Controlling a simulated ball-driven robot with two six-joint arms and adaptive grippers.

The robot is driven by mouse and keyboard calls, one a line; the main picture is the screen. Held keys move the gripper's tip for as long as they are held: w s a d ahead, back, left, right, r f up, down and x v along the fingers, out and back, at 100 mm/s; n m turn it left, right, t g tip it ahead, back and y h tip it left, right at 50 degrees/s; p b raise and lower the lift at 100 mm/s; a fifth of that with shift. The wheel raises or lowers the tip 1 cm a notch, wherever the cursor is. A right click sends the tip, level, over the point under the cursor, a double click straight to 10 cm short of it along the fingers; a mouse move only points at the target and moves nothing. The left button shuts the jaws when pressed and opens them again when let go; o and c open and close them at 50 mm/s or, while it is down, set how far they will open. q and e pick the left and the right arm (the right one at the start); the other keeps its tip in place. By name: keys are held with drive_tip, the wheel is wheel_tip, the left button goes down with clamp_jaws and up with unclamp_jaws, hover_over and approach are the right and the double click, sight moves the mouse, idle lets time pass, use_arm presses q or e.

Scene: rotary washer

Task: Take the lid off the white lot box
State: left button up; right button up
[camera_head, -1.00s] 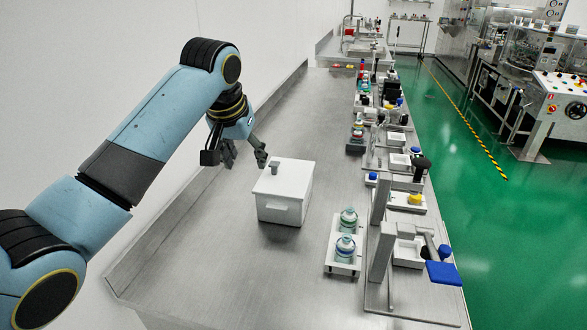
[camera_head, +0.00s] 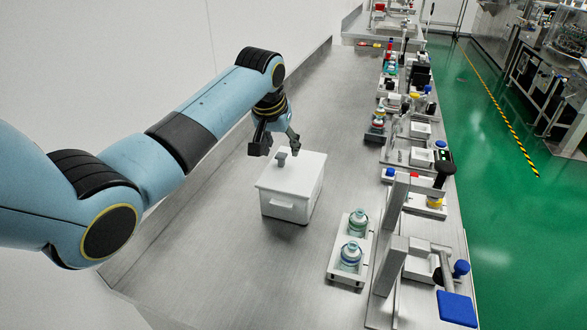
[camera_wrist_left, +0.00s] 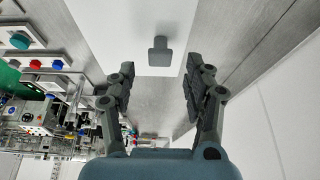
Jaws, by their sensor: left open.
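The white lot box (camera_head: 290,207) stands on the steel bench with its lid (camera_head: 300,168) on. A small grey knob (camera_head: 282,156) stands up from the lid. The lid (camera_wrist_left: 110,25) and knob (camera_wrist_left: 160,50) also show in the left wrist view. My left gripper (camera_head: 275,147) is over the lid's back part, close to the knob. Its two fingers (camera_wrist_left: 158,85) are open with nothing between the tips, and the knob lies just beyond them, roughly centred. I cannot tell the exact height gap. My right gripper is not in view.
A white tray (camera_head: 338,277) with two bottles (camera_head: 350,256) stands right of the box. Stands and small trays line the bench's right edge, with a blue pad (camera_head: 457,308) at the front. Bare bench (camera_head: 225,270) lies left and in front of the box. A wall runs along the left.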

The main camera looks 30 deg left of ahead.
sight(293, 166)
use_arm(q)
drive_tip(key=shift+x, duration=1.45)
clamp_jaws()
